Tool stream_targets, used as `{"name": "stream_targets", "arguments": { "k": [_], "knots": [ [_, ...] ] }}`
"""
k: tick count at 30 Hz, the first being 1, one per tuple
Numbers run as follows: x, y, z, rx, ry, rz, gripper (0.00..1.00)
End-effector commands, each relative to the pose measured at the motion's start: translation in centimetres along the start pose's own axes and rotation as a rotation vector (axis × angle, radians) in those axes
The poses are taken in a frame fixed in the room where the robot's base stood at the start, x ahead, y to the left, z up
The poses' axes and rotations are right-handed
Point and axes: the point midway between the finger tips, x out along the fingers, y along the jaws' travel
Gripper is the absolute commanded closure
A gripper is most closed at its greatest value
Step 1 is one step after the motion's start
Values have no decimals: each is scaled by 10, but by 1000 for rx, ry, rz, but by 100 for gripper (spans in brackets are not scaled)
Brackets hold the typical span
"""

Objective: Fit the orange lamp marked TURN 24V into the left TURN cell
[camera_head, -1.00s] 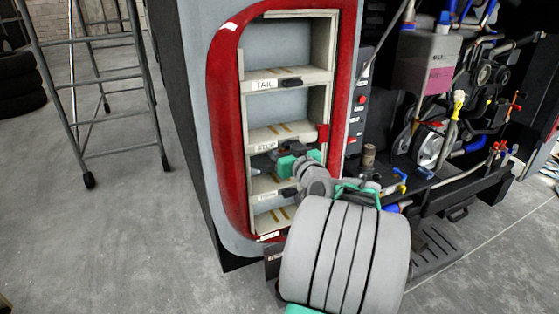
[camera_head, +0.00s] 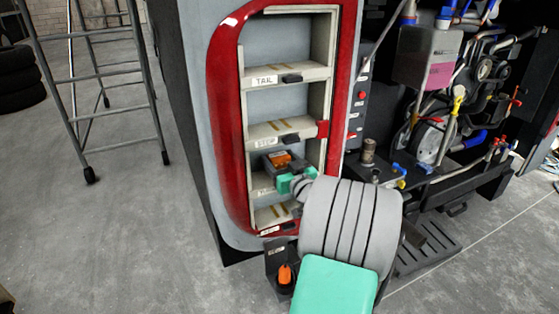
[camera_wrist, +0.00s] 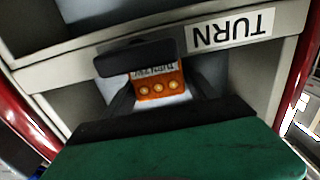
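The orange lamp (camera_head: 280,160) is at the mouth of the third cell down, above the lip with the TURN label (camera_head: 262,191). In the wrist view the lamp (camera_wrist: 158,85) shows several round spots and upside-down lettering that I cannot fully read. My gripper (camera_head: 284,164) reaches in from the lower right, its dark fingers on both sides of the lamp, and appears shut on it. The upside-down TURN label (camera_wrist: 232,30) and a black latch (camera_wrist: 137,58) show on the lip; the latch partly covers the lamp. Whether the lamp touches the cell back is hidden.
The red-framed housing (camera_head: 226,110) has cells marked TAIL (camera_head: 265,80) and STOP (camera_head: 267,142) above. A dark holder (camera_head: 273,262) with another orange piece (camera_head: 286,275) stands below. Engine parts (camera_head: 440,120) are on the right. A ladder (camera_head: 90,120) stands on the left.

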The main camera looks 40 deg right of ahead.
Motion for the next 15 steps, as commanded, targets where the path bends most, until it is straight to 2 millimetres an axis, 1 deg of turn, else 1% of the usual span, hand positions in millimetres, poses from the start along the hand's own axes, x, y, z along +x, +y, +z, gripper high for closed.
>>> {"name": "stream_targets", "arguments": {
  "k": [1, 4, 11, 13, 15],
  "knots": [
    [0, 0, 0, 0, 0, 0, 29],
    [0, 0, 0, 0, 0, 0, 21],
    [0, 0, -1, 0, 0, 0, 20],
    [0, 0, -4, 0, 0, 0, 20],
    [-8, 1, -2, 1, 1, 2, 20]
  ]
}}
